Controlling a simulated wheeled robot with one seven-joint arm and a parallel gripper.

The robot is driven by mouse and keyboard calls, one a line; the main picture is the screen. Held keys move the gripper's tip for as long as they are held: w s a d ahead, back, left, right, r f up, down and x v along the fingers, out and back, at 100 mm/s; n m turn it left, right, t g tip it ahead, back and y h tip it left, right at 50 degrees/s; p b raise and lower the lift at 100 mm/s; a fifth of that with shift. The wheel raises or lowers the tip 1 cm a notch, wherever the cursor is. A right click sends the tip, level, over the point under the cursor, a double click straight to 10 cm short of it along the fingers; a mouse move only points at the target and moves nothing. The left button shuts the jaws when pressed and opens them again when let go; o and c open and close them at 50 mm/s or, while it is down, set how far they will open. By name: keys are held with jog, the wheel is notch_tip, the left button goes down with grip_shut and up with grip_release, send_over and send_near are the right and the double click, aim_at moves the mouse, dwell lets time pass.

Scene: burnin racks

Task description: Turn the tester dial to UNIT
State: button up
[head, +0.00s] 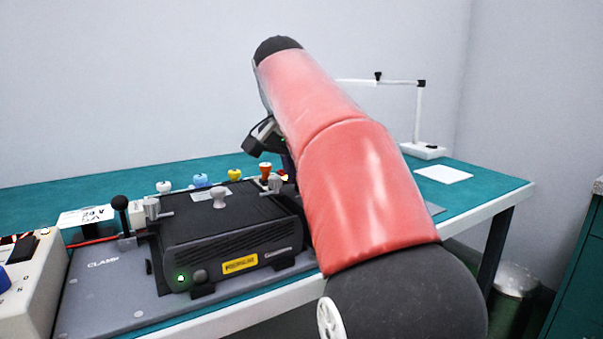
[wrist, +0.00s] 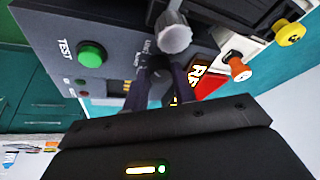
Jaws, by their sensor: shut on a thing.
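In the wrist view, my gripper (wrist: 162,78) reaches up to a dark grey tester panel (wrist: 62,18), beside small white lettering too blurred to read surely. Its jaws are shut on the tester dial, which the fingers mostly hide, so its setting cannot be read. A grey rounded knob (wrist: 175,37) shows right at the fingertips; I cannot tell whether it is part of the dial. A green button (wrist: 91,54) marked TEST sits left of the fingers. In the head view, my red arm covers the gripper and the tester.
A black unit (head: 225,235) with a green light sits on a grey plate marked CLAMP (head: 105,300), between clamps. Coloured knobs, including an orange one (head: 266,171), stand behind it. A beige box (head: 35,285) is at left. A white stand (head: 423,150) is at back right.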

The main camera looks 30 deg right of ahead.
aim_at(294, 198)
dwell(0.3)
jog(key=o, duration=1)
jog(key=v, duration=0.7)
jog(key=shift+r, duration=0.4)
jog(key=shift+a, duration=0.15)
